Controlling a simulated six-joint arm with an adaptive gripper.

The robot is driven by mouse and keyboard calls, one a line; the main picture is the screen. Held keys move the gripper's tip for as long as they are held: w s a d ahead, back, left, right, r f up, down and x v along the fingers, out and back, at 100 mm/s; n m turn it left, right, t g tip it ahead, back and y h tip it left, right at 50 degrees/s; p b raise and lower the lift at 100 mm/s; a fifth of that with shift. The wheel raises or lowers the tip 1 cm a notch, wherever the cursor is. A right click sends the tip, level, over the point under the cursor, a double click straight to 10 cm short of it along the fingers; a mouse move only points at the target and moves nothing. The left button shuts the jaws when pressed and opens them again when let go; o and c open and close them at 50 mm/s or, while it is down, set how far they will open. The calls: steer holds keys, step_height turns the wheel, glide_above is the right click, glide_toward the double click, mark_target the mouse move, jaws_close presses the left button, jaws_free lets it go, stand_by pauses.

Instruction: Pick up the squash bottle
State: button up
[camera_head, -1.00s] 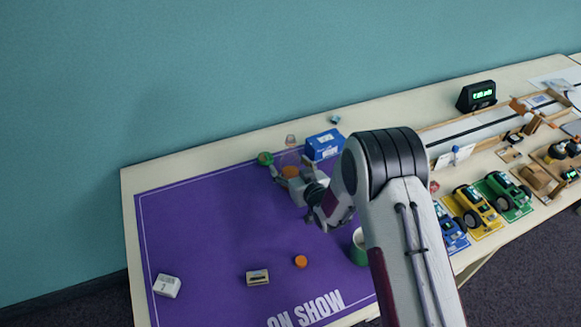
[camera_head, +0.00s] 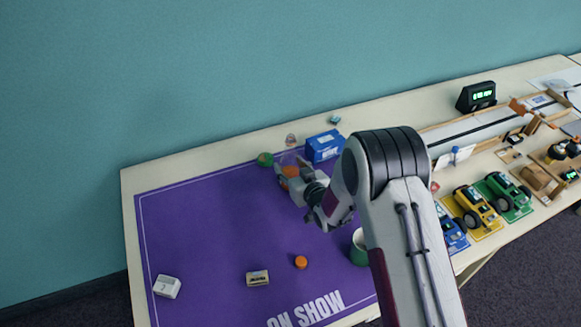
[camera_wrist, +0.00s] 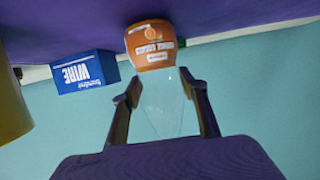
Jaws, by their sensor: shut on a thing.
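The squash bottle (camera_wrist: 150,46) has an orange label and a clear part that shows between my fingers in the wrist view. In the head view the bottle (camera_head: 290,171) is at the back of the purple mat, partly hidden by my gripper. My gripper (camera_wrist: 163,80) is shut on the bottle, with one finger on each side of the clear part. In the head view my gripper (camera_head: 286,174) is around the bottle from the right. I cannot tell whether the bottle's base touches the mat.
A blue WIRE box (camera_head: 324,146) stands close to the right of the bottle; it also shows in the wrist view (camera_wrist: 85,72). A green round thing (camera_head: 265,159) is just left. An orange disc (camera_head: 300,262) lies forward on the purple mat (camera_head: 200,230), whose left part is mostly clear.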

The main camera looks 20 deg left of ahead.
mark_target(292, 145)
steer(key=shift+r, duration=4.7)
steer(key=shift+a+r, duration=0.1)
steer(key=shift+r, duration=0.05)
